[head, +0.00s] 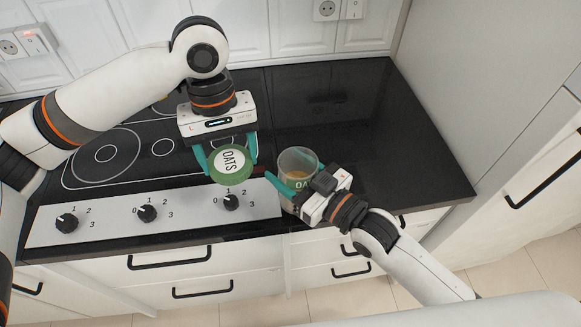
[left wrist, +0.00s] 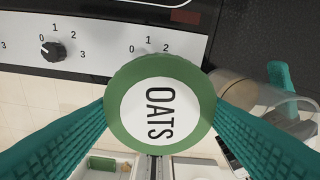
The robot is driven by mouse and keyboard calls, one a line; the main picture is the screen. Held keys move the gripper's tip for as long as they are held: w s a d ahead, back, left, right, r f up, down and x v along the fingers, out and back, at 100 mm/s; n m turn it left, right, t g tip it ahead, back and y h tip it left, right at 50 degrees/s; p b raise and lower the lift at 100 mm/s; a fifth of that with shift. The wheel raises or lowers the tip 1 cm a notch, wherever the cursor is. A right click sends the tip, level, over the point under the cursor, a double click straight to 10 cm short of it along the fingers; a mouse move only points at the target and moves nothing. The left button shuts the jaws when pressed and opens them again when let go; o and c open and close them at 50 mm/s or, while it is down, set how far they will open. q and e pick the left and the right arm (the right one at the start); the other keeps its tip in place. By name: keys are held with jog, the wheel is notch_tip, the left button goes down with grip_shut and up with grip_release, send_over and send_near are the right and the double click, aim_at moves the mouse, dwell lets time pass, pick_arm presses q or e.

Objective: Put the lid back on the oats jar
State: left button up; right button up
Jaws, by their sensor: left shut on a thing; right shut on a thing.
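The oats lid (head: 230,164) is green with a white OATS label. My left gripper (head: 228,155) is shut on it and holds it above the front of the hob. In the left wrist view the lid (left wrist: 160,102) sits between the two teal fingers, label facing the camera. The oats jar (head: 299,162) is clear, with an open top and pale contents low inside. It stands upright to the right of the lid, at the counter's front. My right gripper (head: 287,187) is shut on the jar; its far finger is partly hidden. The lid and jar are apart.
The black hob (head: 105,150) and its knob panel (head: 180,210) lie to the left. The dark counter (head: 400,150) right of the jar is clear. A tall white cabinet side (head: 460,90) bounds the right. White drawers (head: 210,270) are below the front edge.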

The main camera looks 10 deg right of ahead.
jog(key=shift+r, duration=0.1)
pick_arm(q)
jog(key=d+r+n, duration=0.1)
jog(key=d+r, duration=0.7)
jog(key=d, duration=0.3)
jog(key=shift+s+d+n, duration=0.3)
jog(key=shift+s+d, duration=0.1)
jog(key=shift+s, duration=0.05)
jog(key=shift+f, duration=0.1)
jog(key=shift+f, duration=1.9)
jog(key=shift+f, duration=0.85)
jog(key=shift+f, duration=0.55)
